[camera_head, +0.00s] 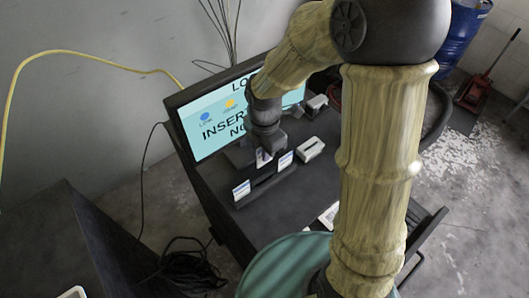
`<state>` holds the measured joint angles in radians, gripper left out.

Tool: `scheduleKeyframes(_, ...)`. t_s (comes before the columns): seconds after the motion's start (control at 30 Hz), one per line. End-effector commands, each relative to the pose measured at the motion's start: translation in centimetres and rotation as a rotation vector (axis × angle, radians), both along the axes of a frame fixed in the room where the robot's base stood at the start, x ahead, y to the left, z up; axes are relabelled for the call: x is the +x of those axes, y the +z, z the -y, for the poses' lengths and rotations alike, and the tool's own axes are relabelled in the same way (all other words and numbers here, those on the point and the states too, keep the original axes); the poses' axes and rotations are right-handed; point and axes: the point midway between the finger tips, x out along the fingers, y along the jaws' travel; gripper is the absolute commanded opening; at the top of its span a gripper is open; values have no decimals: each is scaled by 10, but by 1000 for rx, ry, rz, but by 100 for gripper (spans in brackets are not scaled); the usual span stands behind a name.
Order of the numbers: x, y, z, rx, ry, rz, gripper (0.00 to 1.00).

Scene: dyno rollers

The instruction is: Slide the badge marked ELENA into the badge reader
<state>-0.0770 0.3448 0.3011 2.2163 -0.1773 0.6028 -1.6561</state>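Three badges show at a dark rack (262,187) on the black cart: one at the left end (241,189), one at the right end (285,160), and one between them (263,157), directly below my gripper. Their names are too small to read, so I cannot tell which is ELENA. My gripper (265,150) points down at the middle badge. Its fingers are dark and partly merged with the background, so their closure is unclear. A small white box with a dark slot (311,149), perhaps the badge reader, sits just right of the rack.
A monitor (205,128) stands behind the rack, partly hidden by my arm. A grey-white device (317,104) is at its right. A white card or paper (329,215) lies near the cart's front. A blue barrel (463,35) and red jack (474,92) stand farther back.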

Motion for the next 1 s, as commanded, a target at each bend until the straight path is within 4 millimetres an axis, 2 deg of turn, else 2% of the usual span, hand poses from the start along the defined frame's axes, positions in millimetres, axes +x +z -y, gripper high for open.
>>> scheduleKeyframes(1.0,0,46,0,0,1,1,0)
